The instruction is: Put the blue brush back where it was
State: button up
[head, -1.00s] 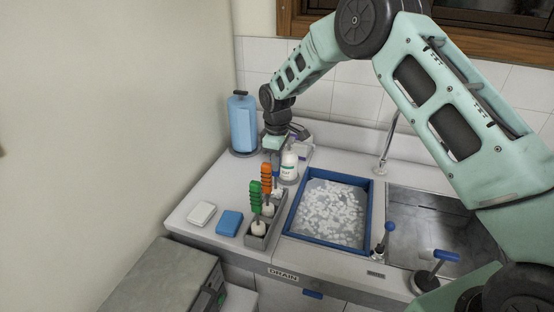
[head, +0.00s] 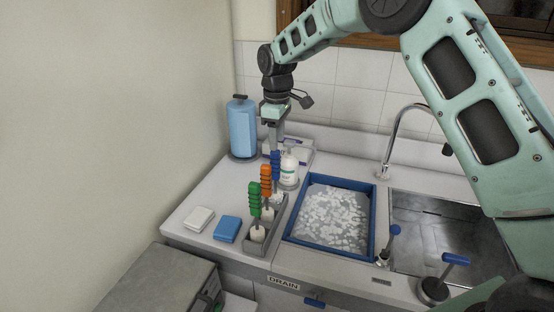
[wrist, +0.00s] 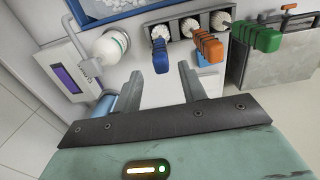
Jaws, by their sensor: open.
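The blue brush (head: 275,163) stands upright in the back slot of the grey brush holder (head: 276,223), its handle up. In the wrist view the blue brush (wrist: 160,55) is seen past my fingertips, its white bristle head in the holder. The orange brush (head: 266,180) stands in the middle slot and the green brush (head: 255,198) in the front slot. My gripper (head: 276,143) is above the blue brush handle. In the wrist view my gripper (wrist: 159,78) is open, with nothing between its fingers.
A white bottle (head: 289,168) stands close beside the holder. A blue-rimmed tray (head: 289,222) of white pieces is to the right, then the sink (head: 440,235) and faucet (head: 397,130). A blue roll (head: 242,128) stands at the back left. Blue (head: 228,229) and white (head: 199,219) sponges lie left.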

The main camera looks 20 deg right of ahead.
notch_tip(320, 180, up, 3)
jog(key=shift+f+b, duration=0.1)
jog(key=shift+b, duration=0.25)
jog(key=shift+a+r, duration=0.1)
jog(key=shift+r, duration=0.15)
jog(key=s+a+r, duration=0.1)
jog(key=s+a, duration=0.2)
jog(key=s, duration=0.4)
jog(key=s+a+r+m+y, duration=0.1)
jog(key=s+a, duration=0.3)
jog(key=s, duration=0.2)
jog(key=s+a+r, duration=0.1)
jog(key=s+a, duration=0.2)
jog(key=s, duration=0.4)
jog(key=s+d+f+m, duration=0.1)
jog(key=s+f, duration=0.1)
jog(key=s, duration=0.9)
jog(key=s+d+f+m, duration=0.1)
jog(key=s+d, duration=0.1)
jog(key=s, duration=0.9)
jog(key=shift+s+d+f, duration=0.15)
jog(key=shift+d+f, duration=0.05)
jog(key=shift+f, duration=0.2)
notch_tip(320, 180, down, 6)
jog(key=b, duration=0.6)
jog(key=shift+f, duration=0.2)
